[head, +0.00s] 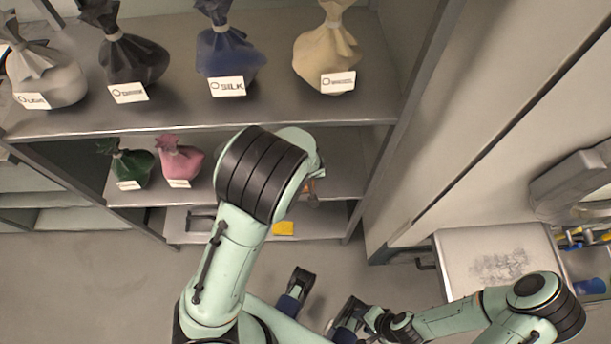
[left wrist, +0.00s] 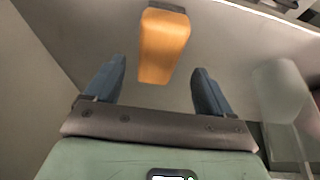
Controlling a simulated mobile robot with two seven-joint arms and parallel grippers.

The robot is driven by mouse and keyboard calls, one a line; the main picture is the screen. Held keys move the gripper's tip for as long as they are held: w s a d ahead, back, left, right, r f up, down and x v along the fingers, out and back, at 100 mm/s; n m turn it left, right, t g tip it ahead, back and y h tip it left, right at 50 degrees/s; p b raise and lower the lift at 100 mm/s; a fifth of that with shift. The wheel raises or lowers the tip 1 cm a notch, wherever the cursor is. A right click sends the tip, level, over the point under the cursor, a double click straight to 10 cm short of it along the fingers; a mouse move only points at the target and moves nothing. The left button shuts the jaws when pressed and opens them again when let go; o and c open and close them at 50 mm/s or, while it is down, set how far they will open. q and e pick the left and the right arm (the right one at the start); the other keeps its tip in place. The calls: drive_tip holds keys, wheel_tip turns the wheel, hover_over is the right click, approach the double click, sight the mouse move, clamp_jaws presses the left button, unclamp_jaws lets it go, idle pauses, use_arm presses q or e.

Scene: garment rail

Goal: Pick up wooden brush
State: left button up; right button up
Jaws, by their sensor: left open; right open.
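The wooden brush (left wrist: 163,45) shows in the left wrist view as an orange-brown block with a dark strip at its far end, against a grey surface. My left gripper (left wrist: 157,78) is open, with one blue finger on either side of the brush's near end and a gap to each. I cannot tell how far beyond the fingertips it lies. In the head view my left arm reaches to the shelves and hides its gripper. A small orange-brown patch (head: 310,188) beside that arm may be the brush. My right gripper (head: 324,294) is open and empty above the floor.
The shelf unit (head: 270,122) holds several tied cloth bags with labels on top and a green bag (head: 131,165) and pink bag (head: 181,160) below. A yellow item (head: 283,228) lies on the lowest shelf. A light-topped bench (head: 470,250) stands at right.

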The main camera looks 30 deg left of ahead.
use_arm(q)
drive_tip(key=shift+d+b+x, duration=0.1)
drive_tip(key=shift+b+x, duration=0.2)
drive_tip(key=shift+x, duration=1)
drive_tip(key=shift+d+b+x, duration=0.15)
drive_tip(key=shift+b+x, duration=0.15)
drive_tip(key=shift+x, duration=1)
drive_tip(key=shift+f, duration=0.2)
drive_tip(key=c, duration=1.2)
drive_tip(key=shift+r, duration=0.15)
